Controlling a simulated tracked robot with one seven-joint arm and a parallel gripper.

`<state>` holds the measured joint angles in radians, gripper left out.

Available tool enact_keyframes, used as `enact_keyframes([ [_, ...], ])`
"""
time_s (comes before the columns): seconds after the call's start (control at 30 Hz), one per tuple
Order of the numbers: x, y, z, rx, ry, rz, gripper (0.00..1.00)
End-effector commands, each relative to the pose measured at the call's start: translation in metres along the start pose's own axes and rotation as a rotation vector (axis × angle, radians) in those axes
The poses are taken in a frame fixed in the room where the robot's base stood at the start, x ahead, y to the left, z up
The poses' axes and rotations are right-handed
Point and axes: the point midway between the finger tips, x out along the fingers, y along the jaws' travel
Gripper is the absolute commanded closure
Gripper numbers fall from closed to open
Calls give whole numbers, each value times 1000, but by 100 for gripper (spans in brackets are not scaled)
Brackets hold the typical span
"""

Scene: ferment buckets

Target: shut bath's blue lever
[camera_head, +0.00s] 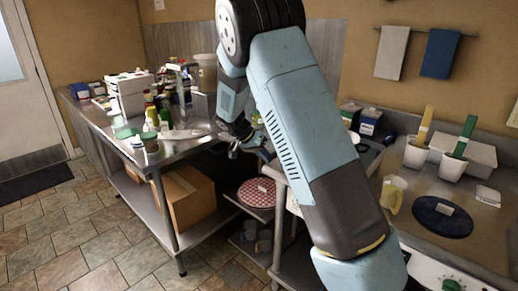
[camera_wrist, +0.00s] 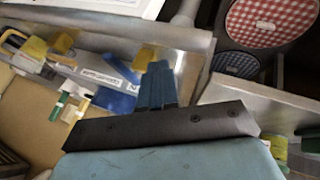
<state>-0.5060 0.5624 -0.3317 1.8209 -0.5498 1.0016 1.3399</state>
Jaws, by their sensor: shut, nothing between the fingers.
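My gripper (camera_wrist: 157,78) shows in the wrist view as two blue fingers side by side, shut and empty. To their left is a metal-edged unit with a pale label strip (camera_wrist: 108,70) and several yellow pieces (camera_wrist: 143,59). In the head view my gripper (camera_head: 262,152) is low at the counter's left end, partly behind my arm. The bath and lever are not clear there.
A red-checked round lid (camera_wrist: 270,18) and a blue-checked one (camera_wrist: 236,64) are at the wrist view's upper right. In the head view, a steel table (camera_head: 185,148) with bottles stands left, a cardboard box (camera_head: 178,197) below.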

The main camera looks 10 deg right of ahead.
Motion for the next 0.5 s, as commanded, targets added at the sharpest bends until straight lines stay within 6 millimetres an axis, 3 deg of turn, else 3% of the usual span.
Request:
enact_keyframes([
  [0.2, 11, 26, 0, 1, -2, -2, 100],
  [0.5, 15, 35, 0, 0, -2, -2, 100],
])
